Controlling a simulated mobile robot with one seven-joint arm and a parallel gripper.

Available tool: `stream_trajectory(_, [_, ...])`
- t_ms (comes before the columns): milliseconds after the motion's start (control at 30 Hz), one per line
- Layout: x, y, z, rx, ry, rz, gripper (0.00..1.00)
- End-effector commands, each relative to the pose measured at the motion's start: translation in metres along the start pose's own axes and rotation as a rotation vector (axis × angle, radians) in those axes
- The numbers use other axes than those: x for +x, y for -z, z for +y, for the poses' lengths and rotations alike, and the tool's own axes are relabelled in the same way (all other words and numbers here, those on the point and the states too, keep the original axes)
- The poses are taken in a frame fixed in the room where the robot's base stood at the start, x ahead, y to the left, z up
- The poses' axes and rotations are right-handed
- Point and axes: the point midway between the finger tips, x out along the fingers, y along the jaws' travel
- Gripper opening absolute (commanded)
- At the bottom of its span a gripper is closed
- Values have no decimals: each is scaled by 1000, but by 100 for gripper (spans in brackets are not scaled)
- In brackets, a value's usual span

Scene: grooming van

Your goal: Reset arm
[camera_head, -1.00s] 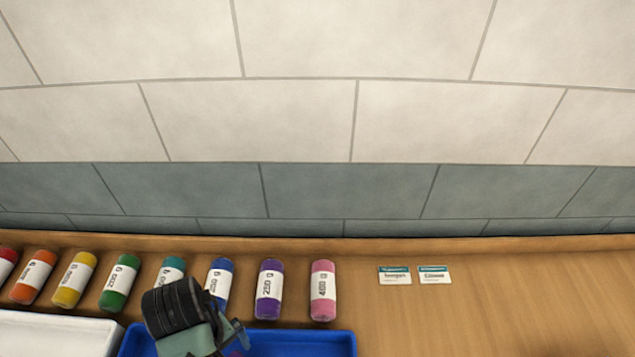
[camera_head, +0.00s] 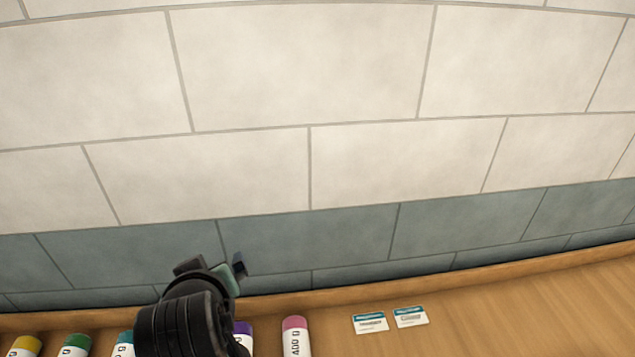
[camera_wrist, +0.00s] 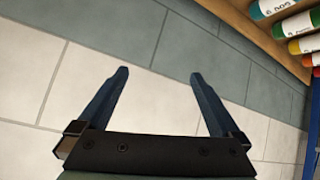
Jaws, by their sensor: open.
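My gripper (camera_head: 212,266) is raised in front of the tiled wall in the head view, above the row of bottles. In the wrist view my gripper (camera_wrist: 160,100) shows two dark blue fingers spread apart with only wall tiles between them. It is open and empty. My wrist hides part of the bottle row in the head view.
Bottles stand along the wooden counter (camera_head: 480,315): yellow (camera_head: 25,346), green (camera_head: 75,346), teal (camera_head: 124,345), purple (camera_head: 244,336) and pink (camera_head: 296,338). Two small cards (camera_head: 370,322) (camera_head: 411,317) lie right of them. The counter's right side is clear. Bottles also show top right in the wrist view (camera_wrist: 292,25).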

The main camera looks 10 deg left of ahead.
Motion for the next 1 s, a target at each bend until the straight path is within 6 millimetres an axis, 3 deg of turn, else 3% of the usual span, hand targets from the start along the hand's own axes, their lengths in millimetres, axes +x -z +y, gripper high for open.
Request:
stream_trajectory(33, [-12, 25, 27, 40, -62, 122, 100])
stream_trajectory(167, [-65, 85, 88, 120, -204, 421, 100])
stream_trajectory(300, [-146, 131, 143, 176, -352, 740, 100])
stream_trajectory(433, [-232, 152, 176, 196, -475, 1019, 100])
stream_trajectory(500, [-274, 156, 186, 196, -529, 1146, 100])
stream_trajectory(600, [-321, 157, 192, 189, -585, 1285, 100])
stream_trajectory(767, [-359, 155, 193, 176, -628, 1396, 100])
stream_trajectory(1000, [-364, 155, 193, 174, -632, 1410, 100])
